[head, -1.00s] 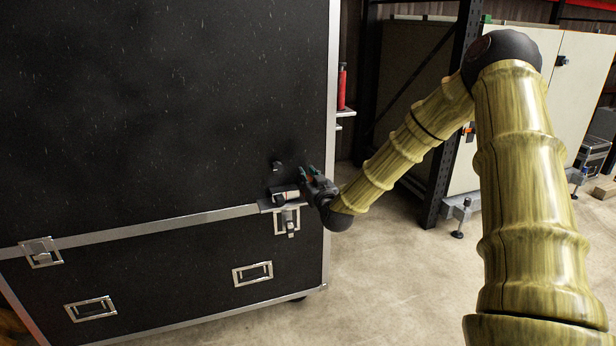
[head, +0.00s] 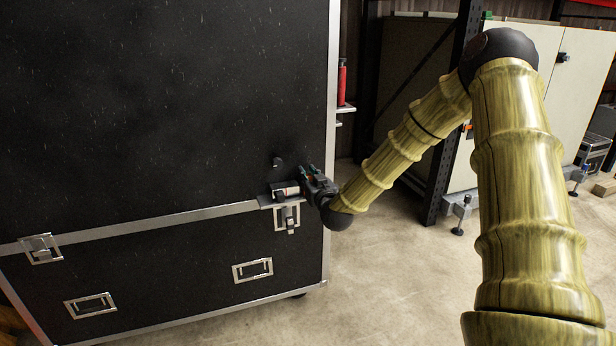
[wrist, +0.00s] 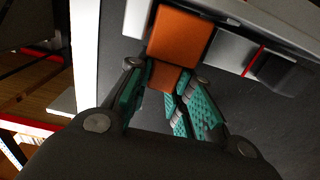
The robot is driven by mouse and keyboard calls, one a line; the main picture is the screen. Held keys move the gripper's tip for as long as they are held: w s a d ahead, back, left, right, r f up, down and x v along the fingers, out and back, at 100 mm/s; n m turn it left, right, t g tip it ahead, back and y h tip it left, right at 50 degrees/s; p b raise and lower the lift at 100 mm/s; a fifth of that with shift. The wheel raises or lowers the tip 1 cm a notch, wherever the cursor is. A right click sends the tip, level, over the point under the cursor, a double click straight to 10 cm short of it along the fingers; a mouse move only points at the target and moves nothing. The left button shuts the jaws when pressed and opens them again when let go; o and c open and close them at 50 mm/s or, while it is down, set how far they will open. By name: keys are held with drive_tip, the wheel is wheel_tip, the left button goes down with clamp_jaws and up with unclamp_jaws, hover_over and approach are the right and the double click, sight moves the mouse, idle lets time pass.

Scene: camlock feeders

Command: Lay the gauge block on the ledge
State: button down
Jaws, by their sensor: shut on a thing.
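The gauge block, seen as an orange block (wrist: 180,37) in the wrist view, has its near end between the green finger pads of my gripper (wrist: 158,88). The ledge is a narrow silver strip (wrist: 231,50) beside it in the wrist view. In the head view the ledge (head: 268,201) juts from the black case above a latch, and my gripper (head: 308,172) is at its right end. A small pale piece with a dark end (head: 285,188) shows at the ledge there. I cannot tell whether the block touches the ledge.
The large black case (head: 160,110) fills the left. A dark knob (head: 277,162) sticks out just above the ledge, and a silver latch (head: 288,217) hangs below it. A red cylinder (head: 342,82) stands on a side shelf. The floor (head: 385,285) right of the case is clear.

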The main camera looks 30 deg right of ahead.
drive_tip(key=shift+f, duration=0.2)
drive_tip(key=c, duration=1.2)
unclamp_jaws()
drive_tip(key=v, duration=1.2)
